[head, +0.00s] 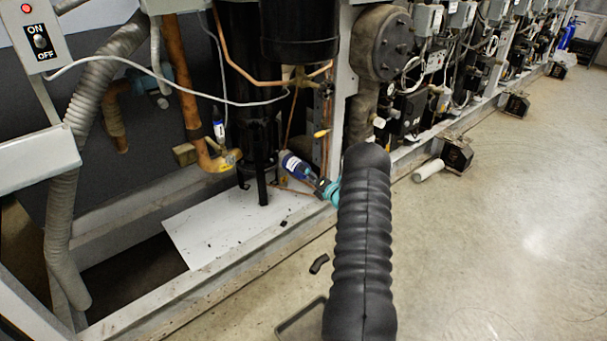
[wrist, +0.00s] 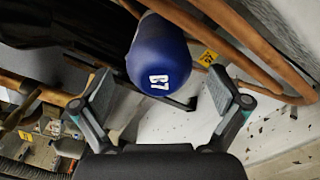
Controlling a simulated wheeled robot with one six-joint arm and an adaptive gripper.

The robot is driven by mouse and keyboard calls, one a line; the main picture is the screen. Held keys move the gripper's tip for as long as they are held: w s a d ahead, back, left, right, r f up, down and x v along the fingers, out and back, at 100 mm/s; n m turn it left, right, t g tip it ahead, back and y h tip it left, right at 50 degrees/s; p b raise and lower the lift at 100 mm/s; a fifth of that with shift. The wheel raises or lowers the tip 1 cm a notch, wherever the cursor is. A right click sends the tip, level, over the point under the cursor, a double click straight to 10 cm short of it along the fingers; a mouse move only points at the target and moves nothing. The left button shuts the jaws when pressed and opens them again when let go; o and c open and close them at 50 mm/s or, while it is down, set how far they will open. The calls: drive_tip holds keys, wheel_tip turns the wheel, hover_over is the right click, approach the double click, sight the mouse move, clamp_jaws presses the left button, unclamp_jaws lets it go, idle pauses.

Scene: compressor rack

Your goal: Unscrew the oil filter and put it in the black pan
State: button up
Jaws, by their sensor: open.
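The blue oil filter (head: 296,166) with a white band shows in the head view at the foot of the black compressor, tilted. In the wrist view its rounded blue end, marked B7 (wrist: 158,62), faces the camera. My gripper (head: 326,188) is at the near end of the filter, mostly hidden behind my own arm. In the wrist view my open gripper (wrist: 160,80) has one finger on each side of the filter, with gaps showing. The filter's far end and mount are hidden. A black pan (head: 299,321) lies on the floor at the bottom, partly cut off and covered by my arm.
A white sheet (head: 215,230) lies under the compressor. The grey frame rail (head: 230,262) runs in front.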

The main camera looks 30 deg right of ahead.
drive_tip(key=shift+w+a, duration=0.25)
drive_tip(key=shift+w, duration=1)
drive_tip(key=shift+r+m+p, duration=0.35)
drive_tip(key=shift+m+p, duration=0.25)
drive_tip(key=shift+p, duration=0.3)
drive_tip(key=shift+m+p, duration=1.1)
drive_tip(key=shift+f+m, duration=0.2)
drive_tip(key=shift+m, duration=0.5)
drive_tip(key=shift+f+m, duration=0.15)
drive_tip(key=shift+m, duration=0.85)
drive_tip(key=m, duration=0.5)
drive_tip(key=shift+m, duration=0.4)
drive_tip(key=shift+c, duration=0.2)
